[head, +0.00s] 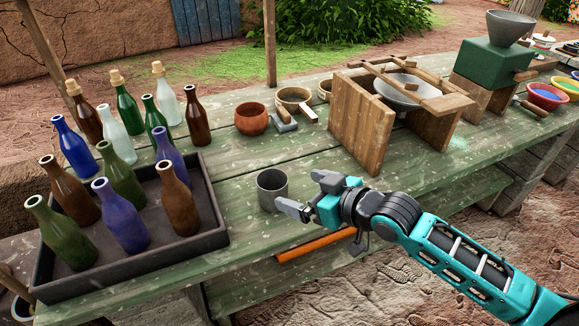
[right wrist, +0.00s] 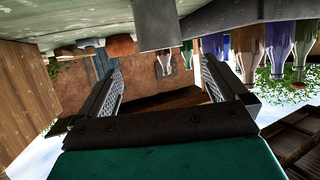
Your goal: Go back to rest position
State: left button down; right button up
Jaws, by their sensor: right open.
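My right gripper (head: 307,196) is in the head view, its arm coming in from the lower right. Its fingers are apart and nothing is between them. The fingertips are close to the right side of a grey metal cup (head: 272,189), which stands upright on the green table; I cannot tell whether they touch it. In the right wrist view the two fingers (right wrist: 182,85) are spread, and the grey cup (right wrist: 154,25) shows beyond them at the top, upside down in that picture. My left gripper is not in view.
A dark tray (head: 205,240) with several bottles stands on the green table (head: 330,205) at left. Corked and open bottles stand behind it. A brown bowl (head: 251,119), a wooden stand (head: 362,125) and a green grinder (head: 493,62) are farther back. An orange bar (head: 315,245) is at the front edge.

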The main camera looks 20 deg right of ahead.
jog(key=s+f+m+g+h, duration=0.1)
jog(key=s+f+g+h, duration=0.25)
jog(key=s, duration=0.75)
jog(key=s+f+m+g+h, duration=0.2)
jog(key=s+f+g, duration=0.25)
jog(key=s, duration=0.65)
jog(key=w+a+f+t+y, duration=0.2)
jog(key=w+f+t, duration=0.4)
jog(key=w+f, duration=0.1)
jog(key=shift+w+a+f+n, duration=0.3)
jog(key=shift+f+n, duration=0.1)
jog(key=shift+f, duration=0.25)
